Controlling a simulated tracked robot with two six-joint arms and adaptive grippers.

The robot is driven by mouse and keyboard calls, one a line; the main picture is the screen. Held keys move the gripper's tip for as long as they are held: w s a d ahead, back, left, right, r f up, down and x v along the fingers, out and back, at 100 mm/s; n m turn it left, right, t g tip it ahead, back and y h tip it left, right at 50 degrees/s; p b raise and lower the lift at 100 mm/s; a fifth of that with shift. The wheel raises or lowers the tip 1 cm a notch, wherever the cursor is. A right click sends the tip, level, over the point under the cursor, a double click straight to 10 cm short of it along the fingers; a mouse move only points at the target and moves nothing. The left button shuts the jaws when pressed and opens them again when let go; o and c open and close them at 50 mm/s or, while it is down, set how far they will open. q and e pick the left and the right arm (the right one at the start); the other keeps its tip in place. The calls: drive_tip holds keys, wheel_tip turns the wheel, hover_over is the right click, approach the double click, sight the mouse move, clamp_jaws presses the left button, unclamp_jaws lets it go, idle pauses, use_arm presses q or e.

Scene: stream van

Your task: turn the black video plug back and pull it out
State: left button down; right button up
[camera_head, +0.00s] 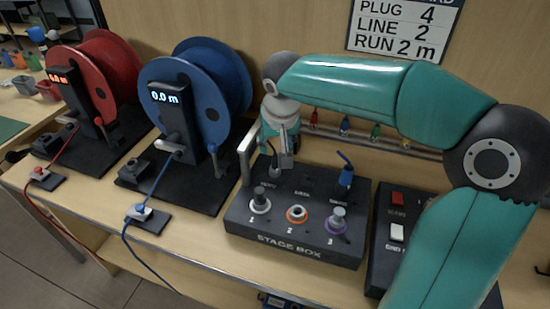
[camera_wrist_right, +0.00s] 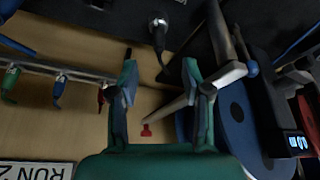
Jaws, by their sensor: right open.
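The black video plug (camera_head: 273,168) stands in the back left socket of the black stage box (camera_head: 292,249). Its metal collar and black cable also show in the right wrist view (camera_wrist_right: 158,24). My right gripper (camera_head: 285,152) hangs at the back left edge of the box, close behind the plug. In the wrist view the open fingers (camera_wrist_right: 160,72) are apart with nothing between them, and the plug lies beyond the fingertips. I cannot tell the plug's turn angle. My left gripper is not in view.
A blue plug (camera_head: 345,176) stands in the back right socket. Ringed fittings line the box front. A metal handle (camera_head: 247,143) rises at the box's left. A blue reel (camera_head: 207,95), a red reel (camera_head: 110,72), and a black switch panel (camera_head: 385,265) flank it. Small hanging plugs line the wall rail.

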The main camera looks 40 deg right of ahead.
sight(275, 157)
drive_tip(key=x, duration=0.8)
drive_tip(key=shift+d+f, duration=0.1)
drive_tip(key=shift+f, duration=0.15)
drive_tip(key=shift+c, duration=0.3)
clamp_jaws()
